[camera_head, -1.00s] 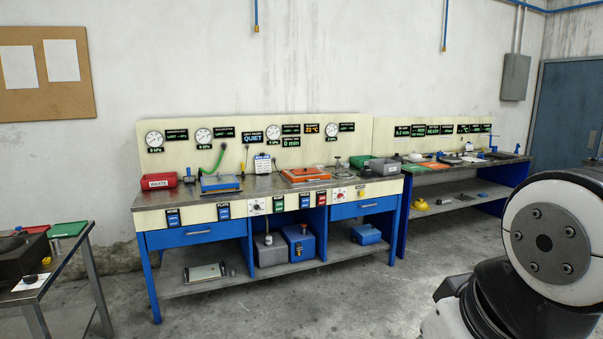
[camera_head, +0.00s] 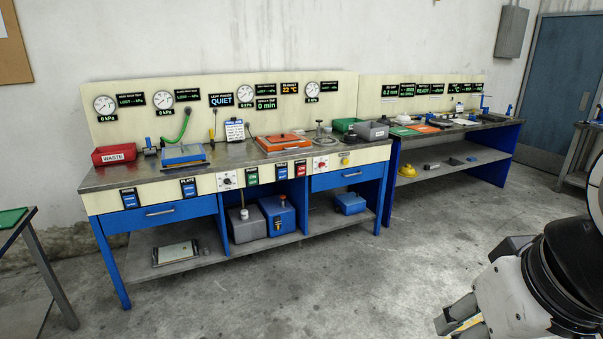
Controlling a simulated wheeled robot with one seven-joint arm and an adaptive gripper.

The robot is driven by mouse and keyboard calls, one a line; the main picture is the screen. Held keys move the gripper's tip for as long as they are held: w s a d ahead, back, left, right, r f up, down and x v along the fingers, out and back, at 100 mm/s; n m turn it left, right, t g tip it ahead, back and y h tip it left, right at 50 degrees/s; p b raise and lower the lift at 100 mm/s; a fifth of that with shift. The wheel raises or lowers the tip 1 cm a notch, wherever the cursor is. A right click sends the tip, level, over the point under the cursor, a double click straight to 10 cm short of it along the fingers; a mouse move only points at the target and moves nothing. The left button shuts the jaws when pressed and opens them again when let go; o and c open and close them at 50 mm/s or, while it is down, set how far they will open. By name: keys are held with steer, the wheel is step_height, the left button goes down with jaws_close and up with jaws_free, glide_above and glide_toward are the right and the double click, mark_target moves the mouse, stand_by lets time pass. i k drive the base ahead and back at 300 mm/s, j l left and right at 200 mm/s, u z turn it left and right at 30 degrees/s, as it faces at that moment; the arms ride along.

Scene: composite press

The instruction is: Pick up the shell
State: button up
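I cannot pick out the shell with certainty; the small items on the benches are too small to tell. My gripper (camera_head: 460,322) shows in part at the bottom right, cut off by the lower edge. It is over the floor, well apart from both benches. Its fingertips are not clear, and I cannot tell if it is open or holds anything.
The blue left bench (camera_head: 205,183) carries a red waste bin (camera_head: 114,154), a blue plate device (camera_head: 184,154) and an orange press (camera_head: 283,142). The right bench (camera_head: 455,137) holds several small items. A green-topped table (camera_head: 12,218) stands at far left. The floor (camera_head: 310,290) in front is clear.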

mark_target(350, 137)
steer(key=i, duration=1.4)
steer(key=i+l+u, duration=0.1)
steer(key=i, duration=1.3)
steer(key=i+l, duration=0.1)
steer(key=i, duration=1.3)
